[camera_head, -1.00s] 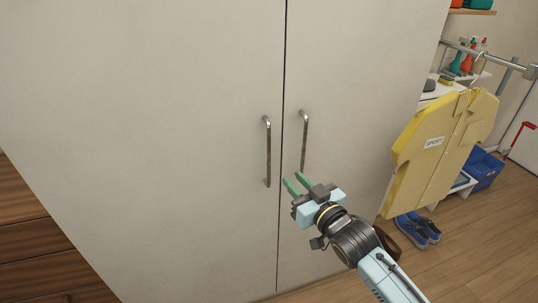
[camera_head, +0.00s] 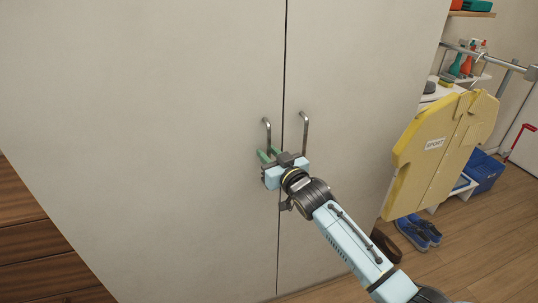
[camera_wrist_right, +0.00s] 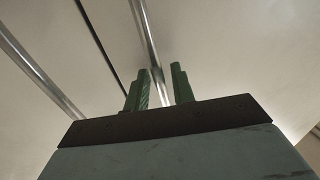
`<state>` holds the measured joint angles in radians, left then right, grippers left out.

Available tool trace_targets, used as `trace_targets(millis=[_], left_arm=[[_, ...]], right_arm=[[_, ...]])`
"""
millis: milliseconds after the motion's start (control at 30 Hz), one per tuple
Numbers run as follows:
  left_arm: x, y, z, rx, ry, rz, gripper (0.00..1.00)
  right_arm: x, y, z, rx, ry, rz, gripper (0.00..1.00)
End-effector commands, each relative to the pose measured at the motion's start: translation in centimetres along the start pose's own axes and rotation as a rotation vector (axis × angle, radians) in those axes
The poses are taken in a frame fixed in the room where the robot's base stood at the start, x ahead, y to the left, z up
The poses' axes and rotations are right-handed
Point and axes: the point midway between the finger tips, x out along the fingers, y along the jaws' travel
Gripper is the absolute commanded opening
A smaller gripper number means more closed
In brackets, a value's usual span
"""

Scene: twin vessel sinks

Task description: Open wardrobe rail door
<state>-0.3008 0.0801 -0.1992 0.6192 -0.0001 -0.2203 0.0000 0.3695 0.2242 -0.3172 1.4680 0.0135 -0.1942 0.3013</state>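Two tall pale wardrobe doors meet at a dark vertical seam. The left door (camera_head: 150,110) has a metal bar handle (camera_head: 267,133), and the right door (camera_head: 360,90) has a matching handle (camera_head: 304,130). My right gripper (camera_head: 269,154) is at the left door's handle and hides its lower part. Its green fingers are apart, and in the right wrist view (camera_wrist_right: 160,88) a metal handle (camera_wrist_right: 149,50) runs between them. The other handle (camera_wrist_right: 35,65) shows on the far side of the seam there. The fingers do not look closed on the bar. Both doors look shut. My left gripper is out of view.
A yellow board marked SPORT (camera_head: 440,150) stands right of the wardrobe, with blue shoes (camera_head: 418,232) and a blue crate (camera_head: 484,172) on the floor nearby. Brown wooden drawers (camera_head: 40,245) are at the lower left. Wooden floor (camera_head: 490,250) is clear at the lower right.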

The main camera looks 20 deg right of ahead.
Motion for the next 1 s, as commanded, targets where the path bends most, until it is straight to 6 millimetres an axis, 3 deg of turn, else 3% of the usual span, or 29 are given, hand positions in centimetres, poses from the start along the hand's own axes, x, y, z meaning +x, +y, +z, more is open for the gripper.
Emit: trace_targets(millis=[300,500,833,1000], left_arm=[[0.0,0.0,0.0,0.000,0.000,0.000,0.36],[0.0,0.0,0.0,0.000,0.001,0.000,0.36],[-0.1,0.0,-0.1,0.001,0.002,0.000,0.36],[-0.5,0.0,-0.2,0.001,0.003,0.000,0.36]], right_arm=[[0.2,0.0,0.0,0.000,0.001,0.000,0.24],[0.2,0.0,0.0,0.000,0.001,-0.001,0.00],[0.1,-0.1,0.0,0.001,0.000,-0.002,0.00],[-0.3,-1.1,0.0,0.002,-0.002,-0.015,0.00]])
